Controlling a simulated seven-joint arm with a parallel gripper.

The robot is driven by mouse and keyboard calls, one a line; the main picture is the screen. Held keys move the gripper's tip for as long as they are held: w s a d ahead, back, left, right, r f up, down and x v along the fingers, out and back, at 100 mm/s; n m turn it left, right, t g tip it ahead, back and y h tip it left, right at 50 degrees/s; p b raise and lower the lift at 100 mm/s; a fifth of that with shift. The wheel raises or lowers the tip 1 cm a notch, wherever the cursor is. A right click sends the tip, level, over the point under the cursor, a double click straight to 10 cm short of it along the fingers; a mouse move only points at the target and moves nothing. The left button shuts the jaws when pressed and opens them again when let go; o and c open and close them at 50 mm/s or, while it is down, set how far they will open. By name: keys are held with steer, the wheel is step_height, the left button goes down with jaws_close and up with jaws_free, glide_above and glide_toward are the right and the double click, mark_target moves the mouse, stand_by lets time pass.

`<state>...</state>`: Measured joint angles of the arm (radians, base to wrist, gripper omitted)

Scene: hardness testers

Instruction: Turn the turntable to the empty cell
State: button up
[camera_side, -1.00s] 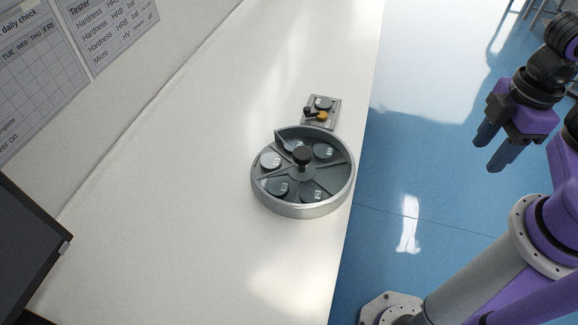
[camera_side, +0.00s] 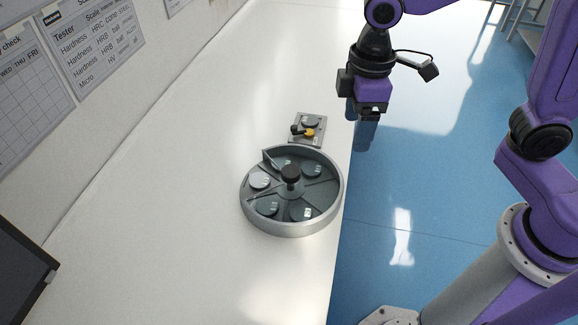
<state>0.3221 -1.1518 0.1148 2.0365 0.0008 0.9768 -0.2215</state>
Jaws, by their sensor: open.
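The turntable (camera_side: 330,208) is a round grey tray with a raised metal rim, near the right edge of the white bench. Thin walls divide it into cells, and a dark knob (camera_side: 291,174) stands at its middle. Several grey discs (camera_side: 301,213) lie in its cells; one cell at the back is partly hidden by a raised wall (camera_side: 268,159). My gripper (camera_side: 359,134) points down, open and empty, beyond and to the right of the turntable, by the bench edge. It is apart from the turntable and the knob.
A small metal plate (camera_side: 321,126) with a disc and an orange-and-black part sits just behind the turntable. A dark screen-like panel (camera_side: 22,270) stands at the lower left. The bench (camera_side: 180,200) left of the turntable is clear.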

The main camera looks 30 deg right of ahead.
glide_above(289, 171)
steer(key=s, duration=0.1)
step_height(289, 171, down, 2)
steer(key=f, duration=1.2)
steer(key=w+f, duration=0.1)
steer(key=f, duration=0.5)
jaws_close()
